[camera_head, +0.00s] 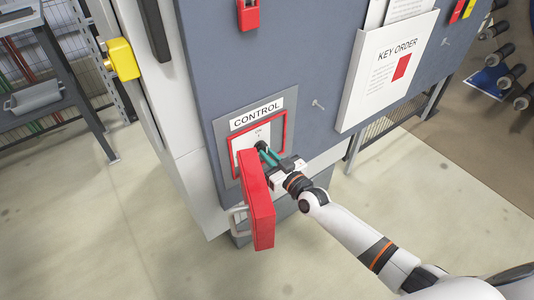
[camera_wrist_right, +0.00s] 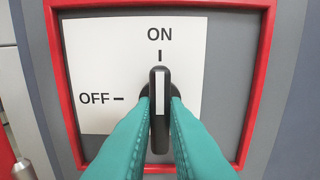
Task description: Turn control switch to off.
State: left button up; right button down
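The control switch (camera_wrist_right: 160,108) is a black knob with a white line. In the right wrist view it stands upright, pointing at the ON mark. The OFF mark (camera_wrist_right: 98,99) is to its left on the white label. My right gripper (camera_wrist_right: 160,118) has its two teal fingers on either side of the knob, close to it; whether they press on it is not clear. In the head view my right gripper (camera_head: 263,151) reaches into the red-framed CONTROL panel (camera_head: 287,130), and it hides most of the knob. My left gripper is not in view.
A red cover door (camera_head: 257,200) with a handle stands swung open, left of my right gripper. A KEY ORDER board (camera_head: 352,95) is to the upper right. A red padlock-like piece (camera_head: 248,14) hangs above.

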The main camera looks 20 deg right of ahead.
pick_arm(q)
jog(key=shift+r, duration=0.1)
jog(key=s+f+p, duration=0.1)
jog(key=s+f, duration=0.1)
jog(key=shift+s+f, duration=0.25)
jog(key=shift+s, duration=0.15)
pick_arm(e)
jog(key=n, duration=0.3)
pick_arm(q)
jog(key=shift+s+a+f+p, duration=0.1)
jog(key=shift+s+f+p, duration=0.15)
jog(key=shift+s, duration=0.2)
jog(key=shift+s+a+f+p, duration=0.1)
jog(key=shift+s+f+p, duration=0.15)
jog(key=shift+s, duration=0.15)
pick_arm(e)
jog(key=shift+n, duration=0.8)
